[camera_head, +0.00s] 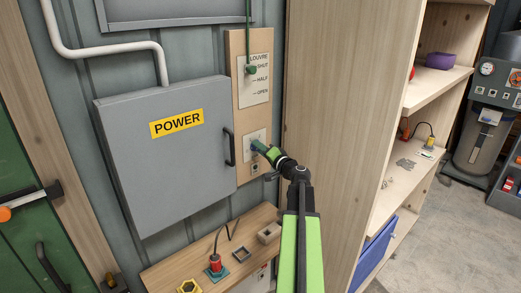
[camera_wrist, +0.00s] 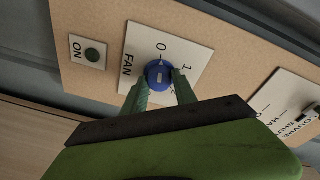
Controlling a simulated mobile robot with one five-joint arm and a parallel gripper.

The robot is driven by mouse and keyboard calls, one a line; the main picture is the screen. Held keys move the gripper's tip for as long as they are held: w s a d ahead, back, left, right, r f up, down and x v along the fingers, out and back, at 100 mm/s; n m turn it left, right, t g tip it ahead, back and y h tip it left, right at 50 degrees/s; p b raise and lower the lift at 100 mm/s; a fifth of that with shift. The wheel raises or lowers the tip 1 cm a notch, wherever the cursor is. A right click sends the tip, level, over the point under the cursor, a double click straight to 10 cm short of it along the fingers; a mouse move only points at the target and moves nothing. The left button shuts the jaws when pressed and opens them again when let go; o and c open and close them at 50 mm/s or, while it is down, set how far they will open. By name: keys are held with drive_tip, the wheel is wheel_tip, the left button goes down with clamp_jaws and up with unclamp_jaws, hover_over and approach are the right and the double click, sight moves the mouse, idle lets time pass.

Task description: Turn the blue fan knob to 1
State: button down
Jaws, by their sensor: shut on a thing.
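The blue fan knob (camera_wrist: 158,72) sits on a white plate (camera_wrist: 140,60) marked FAN, with 0 and 1 printed near it. Another mark beside the right finger is partly hidden. A small pale mark shows on the knob; I cannot tell which number it points at. My gripper (camera_wrist: 160,85) is shut on the knob, with one green finger on each side. In the head view my gripper (camera_head: 261,148) reaches the lower plate (camera_head: 255,136) on the wooden panel and mostly hides the knob.
An ON button (camera_wrist: 92,54) is beside the fan plate. The LOUVRE plate (camera_head: 255,87) with its lever is above. The grey POWER box (camera_head: 165,160) stands left, the wooden shelf unit (camera_head: 345,90) close on the right. A small bench (camera_head: 200,262) with parts is below.

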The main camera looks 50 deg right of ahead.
drive_tip(key=m+p, duration=0.1)
drive_tip(key=m, duration=0.5)
drive_tip(key=m+g+y+p, duration=0.1)
drive_tip(key=m, duration=0.5)
drive_tip(key=shift+d, duration=0.1)
drive_tip(key=shift+y+p, duration=0.3)
drive_tip(key=shift+s, duration=0.1)
idle(0.4)
drive_tip(key=c, duration=1)
unclamp_jaws()
drive_tip(key=s+a+r+p, duration=0.2)
drive_tip(key=s, duration=1.5)
drive_tip(key=shift+s, duration=0.1)
